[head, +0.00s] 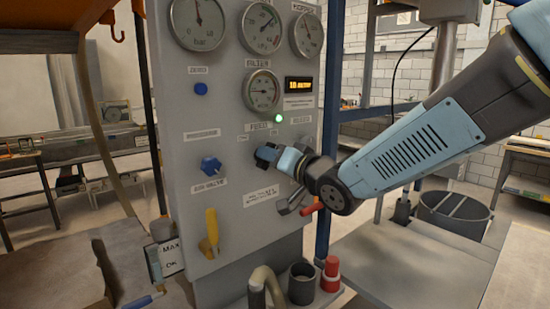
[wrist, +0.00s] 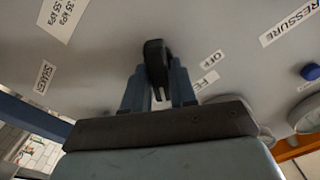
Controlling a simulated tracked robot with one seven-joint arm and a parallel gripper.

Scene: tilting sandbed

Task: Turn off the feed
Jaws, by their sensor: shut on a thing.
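The grey control panel (head: 170,110) stands upright in front of me. In the wrist view a black knob (wrist: 157,55) stands out from the panel, between the two blue fingers of my gripper (wrist: 158,88). The fingers are shut on it. A label reading OFF (wrist: 223,62) and a partly hidden one starting with FE (wrist: 207,82) lie to the right of the knob there. I cannot tell which setting the knob points to.
Several gauges (head: 261,91), an amber display (head: 298,85) and a blue button (head: 201,88) are higher on the panel. A blue star knob (head: 210,165) and a yellow lever (head: 211,228) are at left. A red-tipped lever (head: 312,208) is close below my wrist.

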